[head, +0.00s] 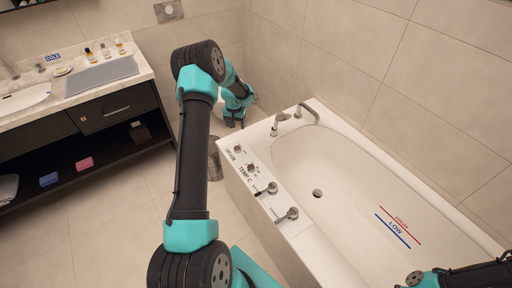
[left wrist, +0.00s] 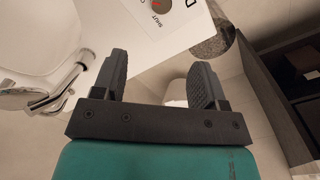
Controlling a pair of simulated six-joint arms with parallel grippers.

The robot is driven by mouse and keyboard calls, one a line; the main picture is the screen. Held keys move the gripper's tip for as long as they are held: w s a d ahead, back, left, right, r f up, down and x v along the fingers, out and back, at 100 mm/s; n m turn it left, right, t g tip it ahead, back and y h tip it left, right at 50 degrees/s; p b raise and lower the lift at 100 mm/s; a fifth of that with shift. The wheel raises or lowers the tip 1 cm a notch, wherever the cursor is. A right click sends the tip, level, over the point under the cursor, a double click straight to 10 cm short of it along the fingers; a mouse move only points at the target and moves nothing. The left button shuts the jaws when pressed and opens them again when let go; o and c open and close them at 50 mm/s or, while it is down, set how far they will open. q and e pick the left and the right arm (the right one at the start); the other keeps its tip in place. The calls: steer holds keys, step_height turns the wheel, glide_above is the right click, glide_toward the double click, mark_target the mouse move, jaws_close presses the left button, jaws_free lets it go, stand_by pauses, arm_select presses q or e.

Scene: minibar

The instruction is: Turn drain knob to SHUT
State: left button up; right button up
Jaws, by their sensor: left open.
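The drain knob (head: 238,149) is a small knob on the bathtub's white near-end ledge, beside the printed word DRAIN. In the left wrist view the knob (left wrist: 161,5) shows only partly at the top edge, with a red mark and the word SHUT beside it. Which way it is turned cannot be read. My left gripper (head: 235,121) is beyond the knob, near the tub's far corner. In the left wrist view its two fingers (left wrist: 160,75) are apart with nothing between them, short of the knob. Only part of my right arm shows at bottom right in the head view; its gripper is out of frame.
A temperature knob (head: 251,167) and two levers (head: 287,215) sit along the same ledge. A chrome faucet (head: 307,112) and a hand shower (head: 279,122) stand at the back of the tub (head: 350,200). A vanity counter (head: 95,82) stands on the left.

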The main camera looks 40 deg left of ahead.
mark_target(237, 148)
arm_select(q)
steer(key=shift+s+a, duration=0.1)
steer(key=shift+a, duration=0.05)
step_height(237, 148, down, 17)
steer(key=shift+f, duration=0.15)
stand_by(0.8)
steer(key=c, duration=0.9)
